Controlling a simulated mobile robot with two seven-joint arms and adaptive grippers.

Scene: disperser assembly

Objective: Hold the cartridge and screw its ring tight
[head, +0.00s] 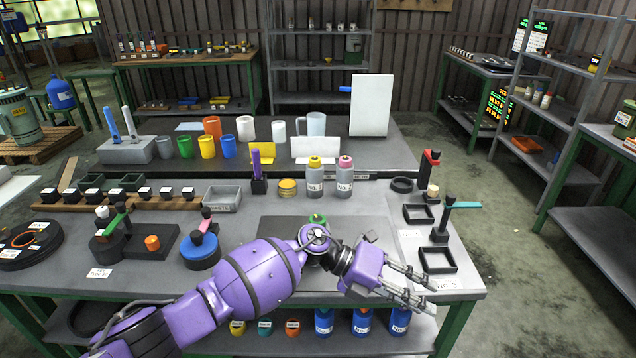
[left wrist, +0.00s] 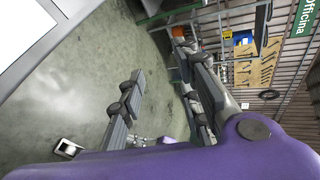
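My left arm reaches in from the left across the front of the table. Its purple gripper (head: 429,290) is over the table's front right, with its fingers spread and nothing between them. In the left wrist view the fingers (left wrist: 160,65) are also apart, with only floor and distant shelving beyond. I cannot surely pick out the cartridge or its ring. A small green-topped part (head: 318,218) stands on the dark mat (head: 275,229), mostly hidden behind my left arm, and may be it. My right gripper is not in view.
Two grey bottles, one yellow-capped (head: 315,177) and one pink-capped (head: 345,177), stand behind the mat. Black stands with a red lever (head: 430,170) and a teal lever (head: 445,218) are at the right. A blue round fixture (head: 201,250) is left of the mat.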

